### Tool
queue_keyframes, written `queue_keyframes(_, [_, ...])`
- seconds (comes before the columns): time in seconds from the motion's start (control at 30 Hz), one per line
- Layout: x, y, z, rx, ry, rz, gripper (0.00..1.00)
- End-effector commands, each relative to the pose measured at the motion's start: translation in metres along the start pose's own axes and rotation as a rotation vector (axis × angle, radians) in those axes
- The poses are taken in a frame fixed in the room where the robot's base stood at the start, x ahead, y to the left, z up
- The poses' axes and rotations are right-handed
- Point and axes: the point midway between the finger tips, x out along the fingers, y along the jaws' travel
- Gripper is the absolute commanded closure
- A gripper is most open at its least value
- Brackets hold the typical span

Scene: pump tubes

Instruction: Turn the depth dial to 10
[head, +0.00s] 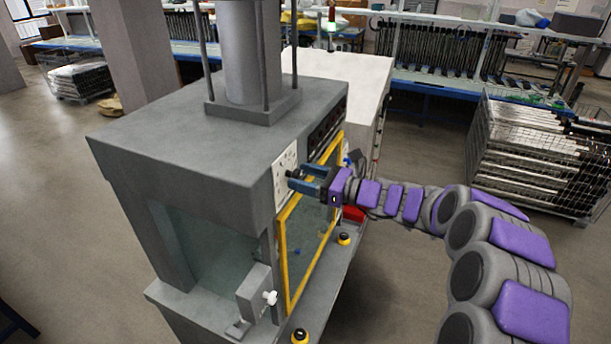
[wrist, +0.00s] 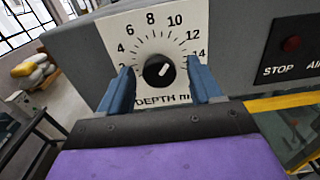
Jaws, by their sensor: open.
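The depth dial is a round black knob (wrist: 158,71) on a white scale plate (wrist: 125,40) with black numbers and "DEPTH" printed below. Its white pointer line slants up and to the right, toward the 10 to 12 part of the scale; I cannot tell the exact value. My gripper (wrist: 160,82) is open, with one blue finger on each side of the knob and a visible gap to it on both sides. In the head view my gripper (head: 303,181) is at the white plate (head: 282,170) on the machine's front, and it partly hides the knob.
The grey machine (head: 190,150) has a yellow-framed window (head: 283,262) below the dial. A dark panel marked STOP (wrist: 291,44) is right of the dial. Black-and-yellow buttons (head: 300,336) sit on the front ledge. Open floor lies in front, with a wire crate (head: 530,150) at right.

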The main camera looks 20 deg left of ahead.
Motion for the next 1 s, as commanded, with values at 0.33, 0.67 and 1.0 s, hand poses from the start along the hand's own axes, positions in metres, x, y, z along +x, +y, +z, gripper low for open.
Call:
queue_keyframes(0.33, [0.0006, -0.0002, 0.0, 0.0, 0.0, -0.001, 0.44])
queue_keyframes(0.67, [0.001, -0.0006, 0.0, -0.001, 0.0, -0.001, 0.76])
queue_keyframes(1.0, [0.0018, -0.0006, -0.0012, -0.051, -0.003, -0.001, 0.9])
